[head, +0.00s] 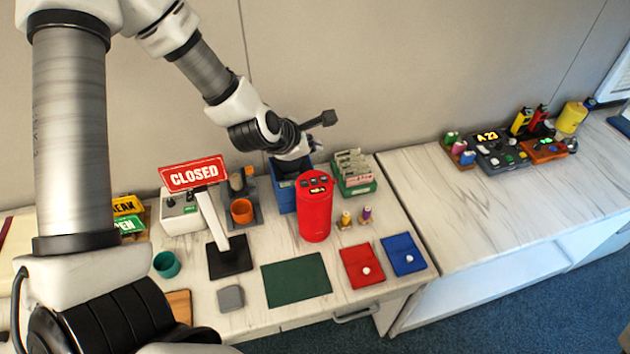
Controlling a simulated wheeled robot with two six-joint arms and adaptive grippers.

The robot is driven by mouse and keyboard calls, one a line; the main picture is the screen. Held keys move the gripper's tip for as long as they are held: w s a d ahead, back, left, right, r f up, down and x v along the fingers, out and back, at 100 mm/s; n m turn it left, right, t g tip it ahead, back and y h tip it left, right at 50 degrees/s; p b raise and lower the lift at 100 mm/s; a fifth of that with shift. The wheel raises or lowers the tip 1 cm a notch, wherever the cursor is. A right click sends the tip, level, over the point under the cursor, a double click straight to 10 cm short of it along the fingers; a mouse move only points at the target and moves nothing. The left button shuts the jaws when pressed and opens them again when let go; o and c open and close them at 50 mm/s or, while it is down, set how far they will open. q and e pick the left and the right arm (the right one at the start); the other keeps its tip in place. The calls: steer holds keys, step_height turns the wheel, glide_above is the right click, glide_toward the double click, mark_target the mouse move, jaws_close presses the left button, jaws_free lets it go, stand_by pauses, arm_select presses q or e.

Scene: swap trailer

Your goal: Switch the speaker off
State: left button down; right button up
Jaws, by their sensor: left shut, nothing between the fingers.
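The speaker appears to be the red cylinder (315,212), standing upright on the white marbled counter. My left gripper (297,152) is shut and empty, above and behind the red cylinder, near the blue box (286,195). I see no clear contact with the cylinder. Whether the speaker is on or off is too small to tell. My right gripper is not in view.
A red CLOSED sign (194,174) stands on a dark base left of the speaker. A green card box (353,172) is behind right. A green mat (296,279), red pouch (362,266) and blue pouch (403,254) lie in front. The right counter (480,215) is mostly clear.

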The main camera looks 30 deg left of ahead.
mark_target(313, 182)
arm_select(q)
step_height(313, 182, down, 8)
steer(key=b, duration=0.6)
steer(key=shift+r, duration=0.15)
stand_by(0.9)
steer(key=shift+f+b, duration=0.5)
steer(key=shift+b, duration=0.15)
steer(key=shift+f+b, duration=0.4)
steer(key=shift+b, duration=0.05)
steer(key=shift+r, duration=0.2)
stand_by(0.3)
steer(key=shift+r+p, duration=0.55)
steer(key=shift+r, duration=0.1)
